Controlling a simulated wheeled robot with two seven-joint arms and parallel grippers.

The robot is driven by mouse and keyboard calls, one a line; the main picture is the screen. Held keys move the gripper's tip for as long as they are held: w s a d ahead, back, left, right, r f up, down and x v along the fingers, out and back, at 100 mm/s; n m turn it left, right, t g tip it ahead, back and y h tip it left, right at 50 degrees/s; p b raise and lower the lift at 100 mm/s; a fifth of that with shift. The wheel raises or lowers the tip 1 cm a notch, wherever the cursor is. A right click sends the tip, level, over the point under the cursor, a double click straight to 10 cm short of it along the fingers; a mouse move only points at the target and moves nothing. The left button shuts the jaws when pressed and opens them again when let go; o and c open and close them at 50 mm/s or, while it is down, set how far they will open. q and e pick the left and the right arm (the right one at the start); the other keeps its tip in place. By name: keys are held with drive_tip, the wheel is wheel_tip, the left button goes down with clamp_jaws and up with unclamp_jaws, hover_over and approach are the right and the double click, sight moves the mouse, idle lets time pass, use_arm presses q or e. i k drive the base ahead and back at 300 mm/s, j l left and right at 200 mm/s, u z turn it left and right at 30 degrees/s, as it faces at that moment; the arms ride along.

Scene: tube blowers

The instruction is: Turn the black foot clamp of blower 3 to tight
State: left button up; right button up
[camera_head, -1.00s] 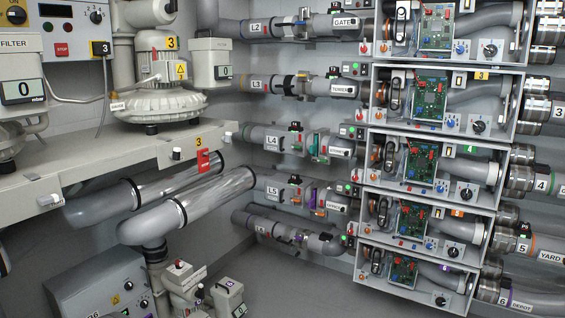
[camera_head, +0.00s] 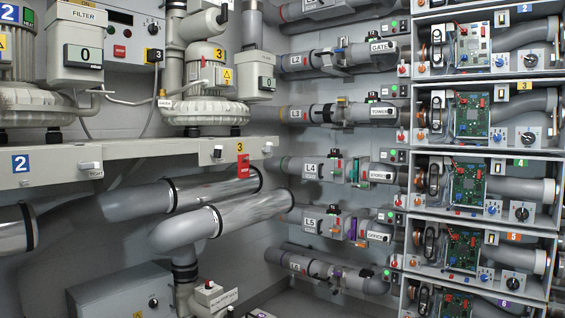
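Blower 3 (camera_head: 205,105) is a pale ribbed motor housing with a yellow "3" label (camera_head: 220,53). It stands on the grey shelf (camera_head: 130,160) at left of centre. Small dark feet (camera_head: 193,131) show under its base. A further knob (camera_head: 268,147) sits at the shelf's right end. I cannot tell which part is the black foot clamp or its setting. Neither gripper is in view.
Blower 2 with a blue "2" label (camera_head: 22,163) is at left. Large silver pipes (camera_head: 215,190) run under the shelf. A grey control box (camera_head: 120,295) is at lower left. Stacked units with green boards (camera_head: 470,115) fill the right. Grey wall and floor show between.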

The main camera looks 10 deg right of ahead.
sight(217, 153)
drive_tip(key=i+l+z, duration=0.2)
drive_tip(key=i+l, duration=0.5)
drive_tip(key=i+l+z, duration=0.15)
drive_tip(key=i+l, duration=0.45)
drive_tip(key=i, duration=0.15)
